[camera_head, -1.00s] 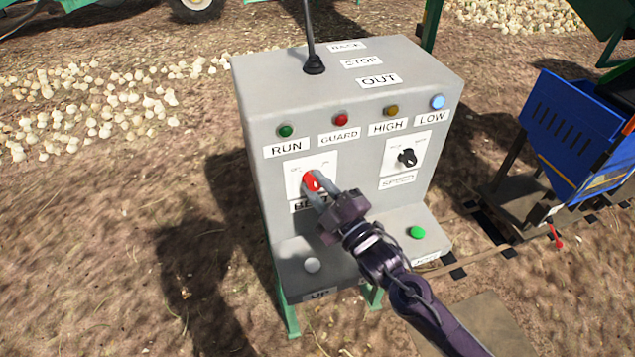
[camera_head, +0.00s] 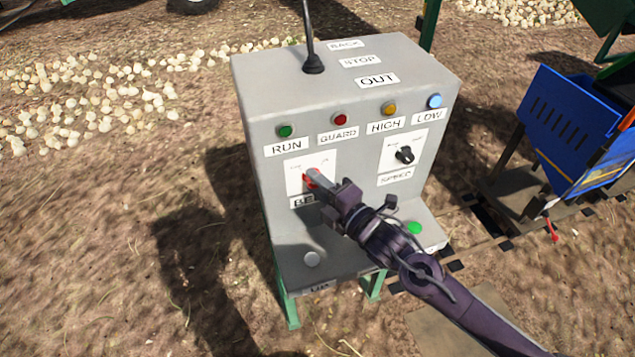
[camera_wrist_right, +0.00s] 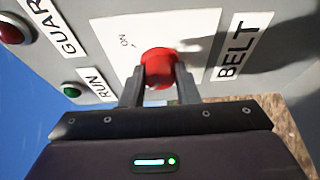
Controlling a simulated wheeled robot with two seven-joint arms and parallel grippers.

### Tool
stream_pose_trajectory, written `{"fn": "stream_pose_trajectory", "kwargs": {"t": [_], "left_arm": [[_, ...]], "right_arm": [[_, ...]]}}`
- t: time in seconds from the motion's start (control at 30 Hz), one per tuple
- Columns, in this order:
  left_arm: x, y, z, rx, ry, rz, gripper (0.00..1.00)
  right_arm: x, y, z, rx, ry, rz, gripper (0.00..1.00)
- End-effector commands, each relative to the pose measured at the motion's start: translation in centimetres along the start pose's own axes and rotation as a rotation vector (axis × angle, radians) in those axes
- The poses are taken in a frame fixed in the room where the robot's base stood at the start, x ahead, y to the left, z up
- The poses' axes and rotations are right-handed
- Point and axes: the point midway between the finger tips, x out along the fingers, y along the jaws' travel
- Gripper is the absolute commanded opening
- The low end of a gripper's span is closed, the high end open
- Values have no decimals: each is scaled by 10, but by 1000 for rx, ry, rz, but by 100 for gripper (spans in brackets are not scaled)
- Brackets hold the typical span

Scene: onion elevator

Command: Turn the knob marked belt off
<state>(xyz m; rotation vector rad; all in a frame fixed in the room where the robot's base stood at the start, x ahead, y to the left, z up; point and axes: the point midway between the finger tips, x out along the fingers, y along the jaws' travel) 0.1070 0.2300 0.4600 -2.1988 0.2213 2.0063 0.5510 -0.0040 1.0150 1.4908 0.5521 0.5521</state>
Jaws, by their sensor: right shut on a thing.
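The red belt knob (camera_head: 311,178) sits on a white plate on the front of the grey control box (camera_head: 345,90), above the partly covered BELT label (camera_head: 302,201). My right gripper (camera_head: 318,182) is shut on the red knob, its arm coming in from the lower right. In the right wrist view the knob (camera_wrist_right: 158,68) sits between the two fingertips, with the word ON on the plate and the BELT label (camera_wrist_right: 232,52) to the right. The knob's pointer is hidden by the fingers. My left gripper is not in view.
A black speed knob (camera_head: 404,155) is right of the belt knob. Lamps line the front above, and a lever (camera_head: 312,62) stands on top. A green button (camera_head: 414,228) and a pale button (camera_head: 312,259) are on the lower ledge. A blue hopper (camera_head: 575,125) stands right.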

Motion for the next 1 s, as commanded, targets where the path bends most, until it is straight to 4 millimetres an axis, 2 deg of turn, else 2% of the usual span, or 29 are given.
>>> {"fn": "stream_pose_trajectory", "kwargs": {"t": [0.37,0.4,0.57,0.87,1.0], "left_arm": [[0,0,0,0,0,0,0],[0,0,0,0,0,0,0],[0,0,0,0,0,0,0],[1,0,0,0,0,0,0],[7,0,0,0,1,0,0]], "right_arm": [[0,-1,0,-7,1,-4,5],[0,-1,0,-7,1,-4,29],[0,-1,0,-6,1,-4,50],[-2,-1,0,-5,0,-3,50],[-17,-4,0,-6,0,-5,50]]}}
